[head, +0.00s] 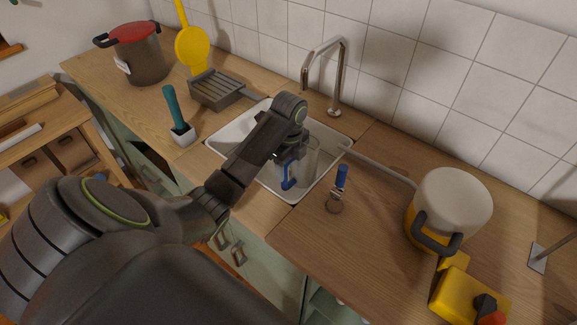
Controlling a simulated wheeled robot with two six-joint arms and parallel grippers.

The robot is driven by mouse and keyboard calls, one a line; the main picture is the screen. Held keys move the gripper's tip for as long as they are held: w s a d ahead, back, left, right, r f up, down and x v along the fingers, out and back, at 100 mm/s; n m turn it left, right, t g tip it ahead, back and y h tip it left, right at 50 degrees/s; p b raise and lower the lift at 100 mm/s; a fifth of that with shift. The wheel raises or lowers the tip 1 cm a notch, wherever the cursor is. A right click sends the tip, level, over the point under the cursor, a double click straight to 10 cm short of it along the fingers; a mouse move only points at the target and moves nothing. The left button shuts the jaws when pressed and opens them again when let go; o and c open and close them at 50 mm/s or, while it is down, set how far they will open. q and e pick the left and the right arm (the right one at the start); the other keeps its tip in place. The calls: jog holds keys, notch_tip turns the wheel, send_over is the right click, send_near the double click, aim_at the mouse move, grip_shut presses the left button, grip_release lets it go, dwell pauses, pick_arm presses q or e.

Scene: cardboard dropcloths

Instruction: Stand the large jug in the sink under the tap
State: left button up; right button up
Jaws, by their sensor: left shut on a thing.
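The large jug (313,154) is clear, with a blue handle (288,177). It is inside the white sink (232,125), partly hidden behind my left gripper. My left gripper (288,156) reaches in over the sink's front edge and is shut on the jug at its handle side. The jug looks about upright; I cannot tell whether its base touches the sink floor. The metal tap (342,75) rises behind the sink, its spout bending to the left, above and behind the jug. My right gripper is not in view.
Left are a teal-handled brush (174,105), a grill pan (215,90) and a red-lidded pot (140,55). A tiled wall (440,80) stands behind.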

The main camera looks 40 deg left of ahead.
aim_at(289, 184)
pick_arm(q)
notch_tip(289, 184, down, 5)
jog(key=shift+s+r, duration=0.15)
jog(key=w+a+f+p, duration=0.1)
jog(key=w+a, duration=0.3)
jog(key=w, duration=0.2)
jog(key=shift+w+a, duration=0.25)
jog(key=shift+a, duration=0.15)
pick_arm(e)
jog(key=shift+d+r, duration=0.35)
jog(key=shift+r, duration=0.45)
pick_arm(q)
jog(key=shift+f, duration=0.2)
jog(key=o, duration=1.4)
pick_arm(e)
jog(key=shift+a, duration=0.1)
pick_arm(q)
jog(key=shift+o, duration=0.2)
